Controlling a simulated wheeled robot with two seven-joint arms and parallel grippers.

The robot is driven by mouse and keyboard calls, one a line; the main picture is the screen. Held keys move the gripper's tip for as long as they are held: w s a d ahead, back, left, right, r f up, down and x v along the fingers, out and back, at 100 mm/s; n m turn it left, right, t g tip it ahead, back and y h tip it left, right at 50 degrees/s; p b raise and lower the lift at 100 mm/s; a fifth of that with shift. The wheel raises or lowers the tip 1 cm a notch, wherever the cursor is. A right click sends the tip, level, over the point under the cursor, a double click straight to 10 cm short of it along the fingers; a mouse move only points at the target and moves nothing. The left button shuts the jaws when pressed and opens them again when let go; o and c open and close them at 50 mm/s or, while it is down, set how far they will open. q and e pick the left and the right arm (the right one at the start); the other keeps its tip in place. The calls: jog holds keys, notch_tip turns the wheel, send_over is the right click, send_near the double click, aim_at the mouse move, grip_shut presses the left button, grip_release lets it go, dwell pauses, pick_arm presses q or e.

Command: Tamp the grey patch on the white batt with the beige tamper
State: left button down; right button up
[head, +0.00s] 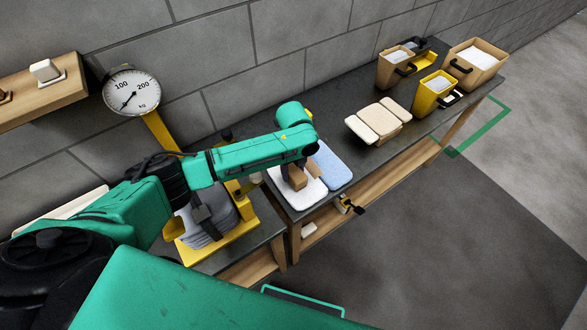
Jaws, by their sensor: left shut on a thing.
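The white batt (312,192) lies flat on the dark bench top, left of a light blue batt (333,166). My left gripper (294,168) is over the white batt, at the end of the teal arm that comes in from the left. It is shut on a brown-beige block, which looks like the beige tamper (298,181). The tamper is at or just above the batt; I cannot tell whether it touches. I cannot make out the grey patch; the tamper and gripper cover part of the batt. My right gripper is not in view.
A beige padded block (378,121) lies farther right on the bench. Beyond it stand a yellow hopper (433,95) and tan hoppers (474,66) with white contents. A yellow scale with grey sacks (207,228) stands left.

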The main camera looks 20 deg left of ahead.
pick_arm(q)
jog(key=shift+f, duration=0.15)
dwell(0.9)
notch_tip(320, 180, up, 7)
jog(key=p, duration=0.8)
jog(key=shift+f, duration=0.1)
notch_tip(320, 180, down, 4)
jog(key=b, duration=0.2)
jog(key=shift+r+b, duration=0.25)
jog(key=shift+b, duration=0.1)
jog(key=shift+f, duration=0.2)
jog(key=shift+w, duration=0.1)
